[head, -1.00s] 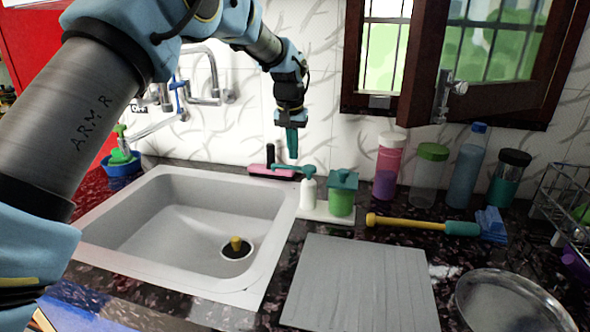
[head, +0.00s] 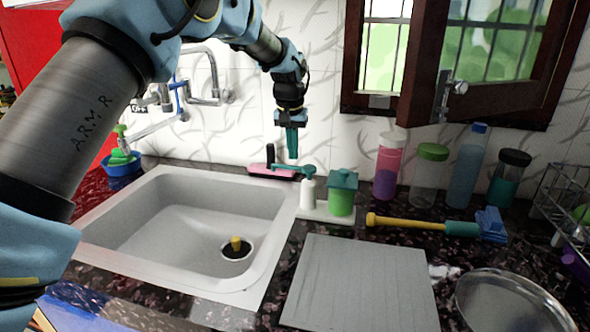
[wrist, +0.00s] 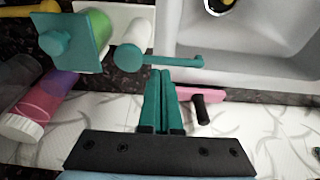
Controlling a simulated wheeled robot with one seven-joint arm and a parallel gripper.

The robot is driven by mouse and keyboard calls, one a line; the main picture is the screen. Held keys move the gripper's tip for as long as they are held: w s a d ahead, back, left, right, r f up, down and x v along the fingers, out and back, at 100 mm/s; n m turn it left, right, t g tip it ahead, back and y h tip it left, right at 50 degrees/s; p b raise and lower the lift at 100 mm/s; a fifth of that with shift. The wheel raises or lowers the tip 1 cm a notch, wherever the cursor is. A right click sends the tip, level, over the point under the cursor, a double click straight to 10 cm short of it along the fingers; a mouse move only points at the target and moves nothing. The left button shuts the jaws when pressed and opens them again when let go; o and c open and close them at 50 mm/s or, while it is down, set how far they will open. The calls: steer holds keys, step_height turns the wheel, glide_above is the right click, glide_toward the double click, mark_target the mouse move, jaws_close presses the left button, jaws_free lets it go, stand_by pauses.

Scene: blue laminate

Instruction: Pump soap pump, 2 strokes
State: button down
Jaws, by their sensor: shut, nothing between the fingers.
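The soap pump (head: 307,189) is a white bottle with a teal pump head and a long spout pointing left. It stands upright on a white tray (head: 312,214) at the sink's right rear corner. In the wrist view the soap pump (wrist: 131,54) is seen from above, its teal spout reaching right across the fingertips. My gripper (head: 292,155) points down with its teal fingers together and nothing between them. In the wrist view my gripper (wrist: 161,75) has its tips beside the spout; I cannot tell whether they touch it.
A green canister with a teal lid (head: 341,192) stands close right of the pump. A pink brush with a black handle (head: 272,170) lies behind. The sink (head: 150,238) is left, with a faucet (head: 205,98) above. Several bottles line the wall. A grey board (head: 360,285) lies in front.

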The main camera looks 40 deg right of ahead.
steer(key=shift+f, duration=0.1)
steer(key=shift+f+b, duration=0.85)
steer(key=shift+f, duration=1.05)
steer(key=shift+r, duration=0.1)
steer(key=shift+r+p, duration=1.55)
steer(key=shift+r, duration=0.4)
steer(key=shift+f, duration=0.1)
